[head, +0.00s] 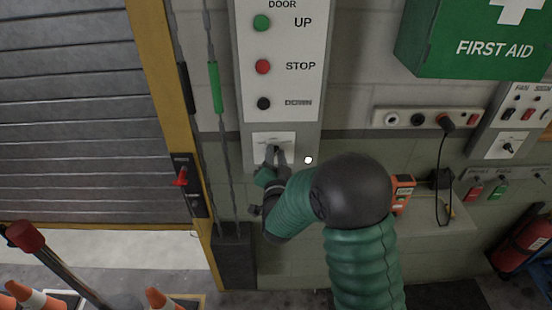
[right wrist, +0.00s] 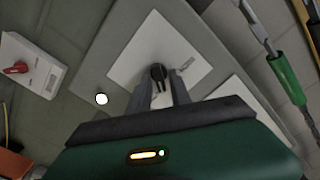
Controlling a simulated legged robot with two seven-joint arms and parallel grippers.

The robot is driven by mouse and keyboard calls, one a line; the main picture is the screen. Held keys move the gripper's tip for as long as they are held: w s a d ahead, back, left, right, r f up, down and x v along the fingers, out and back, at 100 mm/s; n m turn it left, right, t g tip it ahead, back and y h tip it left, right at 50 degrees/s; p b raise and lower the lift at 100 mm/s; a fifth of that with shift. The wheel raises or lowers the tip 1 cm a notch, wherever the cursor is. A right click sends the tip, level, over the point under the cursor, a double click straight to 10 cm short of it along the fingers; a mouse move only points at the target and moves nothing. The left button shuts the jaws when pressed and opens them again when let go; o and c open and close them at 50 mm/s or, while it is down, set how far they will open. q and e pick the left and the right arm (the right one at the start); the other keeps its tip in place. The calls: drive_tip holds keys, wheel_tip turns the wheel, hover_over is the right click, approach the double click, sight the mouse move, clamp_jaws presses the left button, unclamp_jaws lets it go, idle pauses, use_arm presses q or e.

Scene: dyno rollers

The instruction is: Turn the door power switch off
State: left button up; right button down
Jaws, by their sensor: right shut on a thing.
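The door control panel (head: 311,98) is on the wall, with UP, STOP and DOWN buttons. Below the DOWN button is a white switch plate (head: 288,138) with a small black rotary knob, the door power switch. In the right wrist view the plate (right wrist: 128,65) appears tilted, and the black knob (right wrist: 158,73) is between my fingertips. My right gripper (head: 276,152) is at the plate, and it also shows in the right wrist view (right wrist: 160,82), shut on the knob. The fingers partly hide the knob in the head view. My left gripper is not in view.
A socket strip (head: 430,120) and a green first aid box (head: 470,40) are at the right. Orange cones (head: 32,296) stand at lower left.

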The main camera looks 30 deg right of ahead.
drive_tip(key=shift+a+f+n+b, duration=0.2)
drive_tip(key=shift+n+b, duration=0.3)
drive_tip(key=shift+n, duration=1.25)
drive_tip(key=shift+a+f+n+b, duration=0.15)
drive_tip(key=shift+n+b, duration=0.35)
drive_tip(key=shift+n, duration=1.25)
drive_tip(key=shift+d, duration=0.1)
drive_tip(key=shift+r, duration=0.1)
drive_tip(key=c, duration=1.5)
unclamp_jaws()
drive_tip(key=shift+r, duration=0.1)
